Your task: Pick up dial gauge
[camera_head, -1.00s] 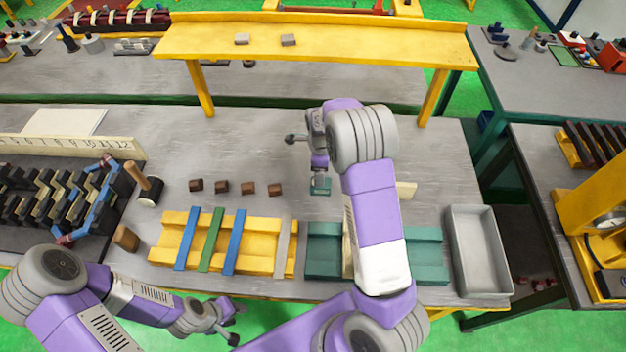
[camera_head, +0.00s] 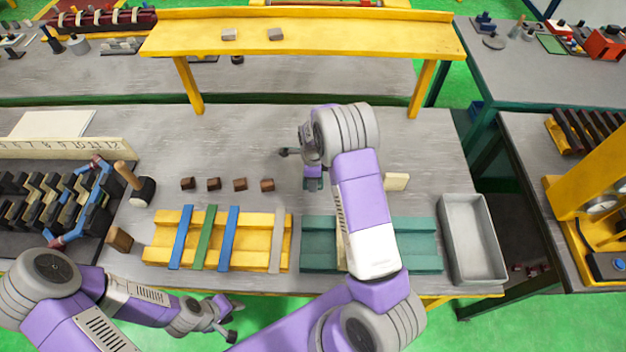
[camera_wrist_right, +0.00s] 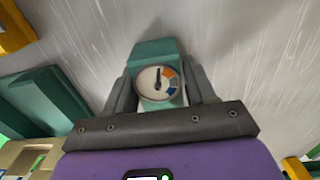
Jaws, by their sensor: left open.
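In the head view, my right gripper (camera_head: 313,181) is low over the grey table, and my arm hides most of the gauge. My left gripper (camera_head: 235,319) is open and empty, in front of the table's near edge.
A yellow fixture (camera_head: 191,255) with coloured strips and a teal fixture (camera_head: 319,252) lie along the near edge. A grey tray (camera_head: 489,278) is at the right. Several brown blocks (camera_head: 240,184) lie left of my right gripper. A yellow shelf (camera_head: 330,37) spans the back.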

